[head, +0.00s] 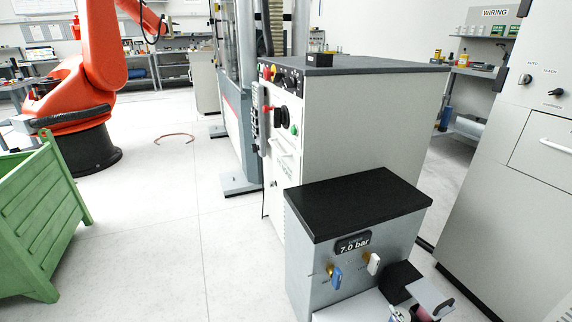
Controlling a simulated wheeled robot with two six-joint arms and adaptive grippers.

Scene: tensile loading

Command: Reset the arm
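A grey box (300,250) with a black top, a "7.0 bar" display and two valve handles stands in front of a white control cabinet (365,125). A green crate (40,225) is at left, a tall grey cabinet (515,190) at right. The floor between crate and cabinet is mostly clear.

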